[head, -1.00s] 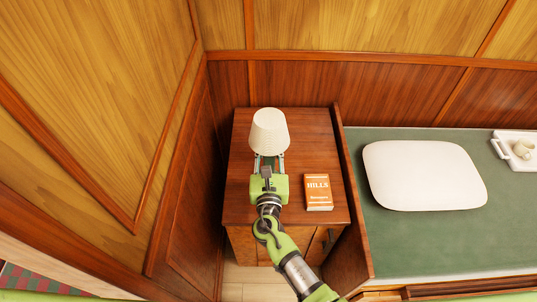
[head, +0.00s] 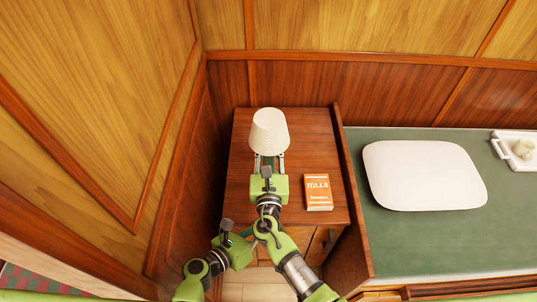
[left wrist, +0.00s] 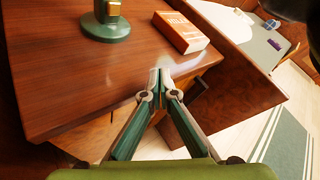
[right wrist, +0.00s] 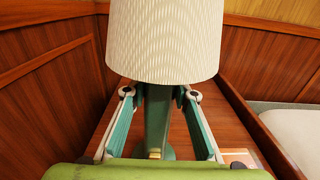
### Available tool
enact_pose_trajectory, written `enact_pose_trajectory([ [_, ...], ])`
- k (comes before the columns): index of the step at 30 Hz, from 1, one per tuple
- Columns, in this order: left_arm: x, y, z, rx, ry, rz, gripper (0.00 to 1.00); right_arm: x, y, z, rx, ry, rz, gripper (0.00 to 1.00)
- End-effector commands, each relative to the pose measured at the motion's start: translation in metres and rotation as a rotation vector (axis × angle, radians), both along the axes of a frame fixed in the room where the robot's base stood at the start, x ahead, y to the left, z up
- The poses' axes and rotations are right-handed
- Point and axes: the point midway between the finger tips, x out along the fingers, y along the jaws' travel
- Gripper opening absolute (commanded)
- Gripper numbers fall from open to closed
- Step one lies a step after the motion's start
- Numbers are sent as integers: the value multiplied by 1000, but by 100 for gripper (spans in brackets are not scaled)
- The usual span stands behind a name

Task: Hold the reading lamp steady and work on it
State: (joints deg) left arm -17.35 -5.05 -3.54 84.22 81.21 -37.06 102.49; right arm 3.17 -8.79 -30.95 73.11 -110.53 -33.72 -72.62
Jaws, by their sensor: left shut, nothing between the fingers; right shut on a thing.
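The reading lamp (head: 269,132) stands upright on the wooden cabinet, with a cream ribbed shade. The right wrist view shows its shade (right wrist: 165,40) and green stem (right wrist: 157,120); the left wrist view shows its round green base (left wrist: 103,27) and a brass-coloured part above it. My right gripper (head: 268,160) is shut on the lamp's stem under the shade, one finger on each side; the shade partly hides the fingertips. My left gripper (left wrist: 162,76) is shut and empty at the cabinet's front edge, apart from the lamp.
An orange book (head: 318,192) lies on the cabinet top (head: 300,125), right of the lamp. A wooden divider (head: 352,200) separates the cabinet from a green berth (head: 400,240) with a white pillow (head: 425,175) and a white tray (head: 500,149) holding a cup. Panelled walls close the left and back.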

Motion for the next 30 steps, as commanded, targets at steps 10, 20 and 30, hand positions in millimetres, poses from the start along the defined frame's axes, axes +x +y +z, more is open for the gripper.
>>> enact_pose_trajectory([
  [10, 32, 0, 18, -63, 1, 32, 0, 0, 0, -1, 0, 1, 0, 0],
  [20, 78, 0, 18, -60, 0, 31, 0, 0, 0, 0, 0, 1, 0, 0],
  [30, 103, 0, 17, -59, 2, 31, 0, 0, 0, 0, 0, 1, 0, 0],
])
